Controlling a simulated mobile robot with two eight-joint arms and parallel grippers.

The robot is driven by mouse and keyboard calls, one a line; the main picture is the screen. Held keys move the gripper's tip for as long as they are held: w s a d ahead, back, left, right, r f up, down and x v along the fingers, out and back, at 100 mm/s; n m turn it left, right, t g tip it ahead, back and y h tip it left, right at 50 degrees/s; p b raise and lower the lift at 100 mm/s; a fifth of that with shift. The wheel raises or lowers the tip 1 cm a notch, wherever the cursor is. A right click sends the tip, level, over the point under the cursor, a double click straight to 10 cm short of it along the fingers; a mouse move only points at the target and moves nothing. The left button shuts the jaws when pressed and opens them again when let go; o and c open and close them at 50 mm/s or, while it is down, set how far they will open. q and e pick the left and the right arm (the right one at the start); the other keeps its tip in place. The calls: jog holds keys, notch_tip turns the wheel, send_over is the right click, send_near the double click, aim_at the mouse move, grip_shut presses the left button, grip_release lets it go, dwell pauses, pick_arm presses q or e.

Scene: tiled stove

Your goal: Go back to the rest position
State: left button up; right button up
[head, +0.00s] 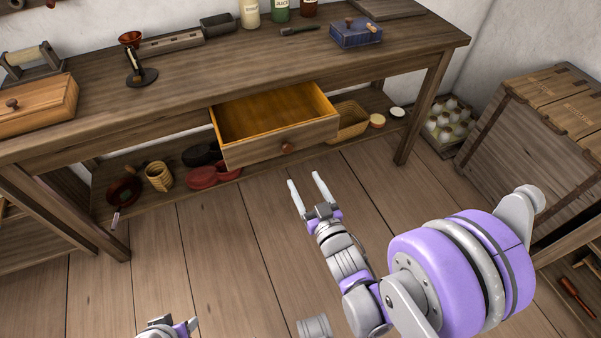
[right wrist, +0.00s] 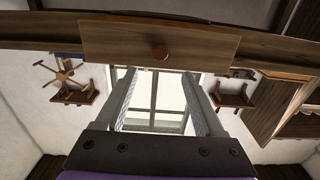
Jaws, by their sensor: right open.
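My right gripper (head: 305,180) is open and empty in the head view, in front of the workbench and below the pulled-out drawer (head: 265,147). Its two fingers are spread apart and touch nothing. In the right wrist view the open fingers (right wrist: 160,76) frame a bright window, with the drawer front and its round red-brown knob (right wrist: 160,52) beyond them. Part of my left gripper (head: 168,327) shows at the bottom edge of the head view. Its fingers cannot be made out.
The drawer is open and looks empty. The wooden workbench (head: 200,75) holds a blue box (head: 355,34), bottles and tools. Its lower shelf carries baskets and red and black dishes. Wooden crates (head: 520,125) stand at the right. The plank floor (head: 225,260) before the bench is clear.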

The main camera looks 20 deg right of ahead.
jog(key=shift+s, duration=0.2)
dwell(0.5)
jog(key=s+f+g, duration=0.2)
jog(key=s+g, duration=0.5)
jog(key=s, duration=0.4)
jog(key=s+f+g, duration=0.3)
jog(key=s+g, duration=0.4)
jog(key=s, duration=0.3)
pick_arm(q)
notch_tip(320, 180, up, 26)
jog(key=w+t+p, duration=0.1)
jog(key=p, duration=2.2)
jog(key=shift+r, duration=0.2)
pick_arm(e)
notch_tip(320, 180, up, 27)
jog(key=w+t, duration=0.1)
jog(key=shift+w+f+h, duration=0.2)
jog(key=shift+w+h, duration=0.1)
pick_arm(q)
jog(key=shift+s, duration=0.1)
pick_arm(e)
jog(key=shift+s, duration=0.2)
